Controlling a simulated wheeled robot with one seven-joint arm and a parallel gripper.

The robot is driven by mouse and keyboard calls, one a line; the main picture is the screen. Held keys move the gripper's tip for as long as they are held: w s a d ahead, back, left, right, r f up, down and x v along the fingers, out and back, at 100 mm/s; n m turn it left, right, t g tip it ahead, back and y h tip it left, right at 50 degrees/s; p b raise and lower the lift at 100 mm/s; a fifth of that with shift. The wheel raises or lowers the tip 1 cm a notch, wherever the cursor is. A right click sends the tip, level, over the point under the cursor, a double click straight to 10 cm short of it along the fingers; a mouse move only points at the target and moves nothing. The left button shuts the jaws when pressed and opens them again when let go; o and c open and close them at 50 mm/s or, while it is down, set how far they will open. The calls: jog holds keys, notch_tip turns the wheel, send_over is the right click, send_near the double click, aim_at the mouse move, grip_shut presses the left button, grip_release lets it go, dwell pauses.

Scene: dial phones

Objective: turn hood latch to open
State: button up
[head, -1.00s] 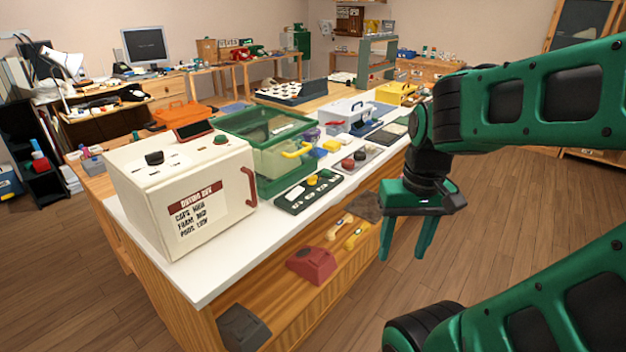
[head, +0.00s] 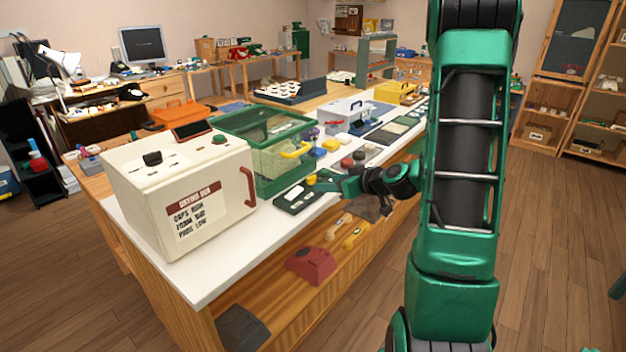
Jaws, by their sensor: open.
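A green-framed clear hood (head: 262,140) stands on the white-topped bench, right of the cream drying box. A yellow handle-like part (head: 297,150) sits on its right front side; it may be the latch, but I cannot tell for sure. The hood looks closed. My gripper (head: 326,183) is over the bench's front edge, pointing left, just right of and below the yellow part and apart from it. Its fingers are small and partly blend with the green and dark things behind; it looks empty.
The cream drying box (head: 190,190) with a red handle (head: 248,187) stands at the near left. A dark tray (head: 295,197) lies before the hood, close to my gripper. A lidded clear box (head: 345,112) stands farther back. Open floor lies right of the bench.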

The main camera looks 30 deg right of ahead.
aim_at(313, 177)
jog(key=shift+m+t+h, duration=0.3)
jog(key=shift+t+h, duration=0.1)
jog(key=shift+t, duration=0.1)
jog(key=x, duration=0.3)
jog(key=d+x, duration=0.1)
jog(key=x, duration=0.3)
jog(key=d+x, duration=0.1)
jog(key=x, duration=0.3)
jog(key=shift+w+r, duration=0.15)
jog(key=shift+w, duration=0.25)
jog(key=c, duration=1)
jog(key=shift+d+n+y, duration=0.2)
jog(key=shift+n+y, duration=0.2)
jog(key=shift+y, duration=0.2)
jog(key=shift+c, duration=0.2)
jog(key=shift+d+n+g+y, duration=0.1)
jog(key=shift+n+g+y, duration=0.3)
jog(key=shift+n+y, duration=0.6)
